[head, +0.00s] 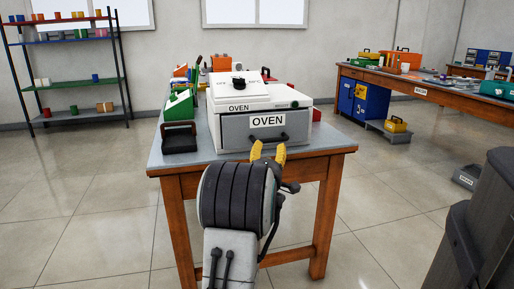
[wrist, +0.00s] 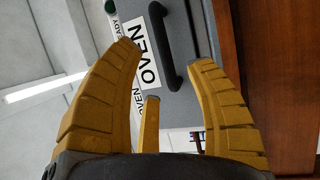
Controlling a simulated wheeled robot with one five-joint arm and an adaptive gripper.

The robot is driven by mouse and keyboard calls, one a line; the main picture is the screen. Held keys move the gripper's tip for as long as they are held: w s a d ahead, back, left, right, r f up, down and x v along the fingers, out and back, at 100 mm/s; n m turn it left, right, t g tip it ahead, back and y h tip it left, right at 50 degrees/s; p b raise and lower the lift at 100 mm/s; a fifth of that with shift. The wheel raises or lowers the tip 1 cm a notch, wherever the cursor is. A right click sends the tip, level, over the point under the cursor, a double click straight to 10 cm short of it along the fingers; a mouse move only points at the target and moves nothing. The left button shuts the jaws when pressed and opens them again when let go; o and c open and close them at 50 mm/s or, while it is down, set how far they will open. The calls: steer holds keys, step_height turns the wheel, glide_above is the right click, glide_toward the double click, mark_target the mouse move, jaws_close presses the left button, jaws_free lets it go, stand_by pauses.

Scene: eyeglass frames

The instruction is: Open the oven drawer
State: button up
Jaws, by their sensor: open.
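The white oven (head: 240,92) sits on a table, its grey drawer (head: 236,137) facing me and looking closed. The drawer has an OVEN label and a black bar handle (head: 262,147), partly hidden behind my fingertips. My gripper (head: 268,152) has yellow fingers and is open just in front of the drawer. In the wrist view, the handle (wrist: 168,45) shows beyond and between the spread fingertips of my gripper (wrist: 168,52). The grey drawer front (wrist: 187,75) lies behind it. Nothing is held, and I cannot tell whether any finger touches the handle.
The grey-topped wooden table (head: 170,160) carries the oven. A green device with a black tray (head: 180,138) stands close at the oven's left. A shelf rack (head: 75,80) is at the back left. A long workbench (head: 440,88) is at the right. Floor beside the table is clear.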

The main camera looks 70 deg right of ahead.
mark_target(271, 140)
steer(key=b+x, duration=0.4)
steer(key=x, duration=0.1)
steer(key=shift+f, duration=0.2)
steer(key=shift+x, duration=1.15)
steer(key=shift+r, duration=0.2)
steer(key=shift+c, duration=0.2)
jaws_close()
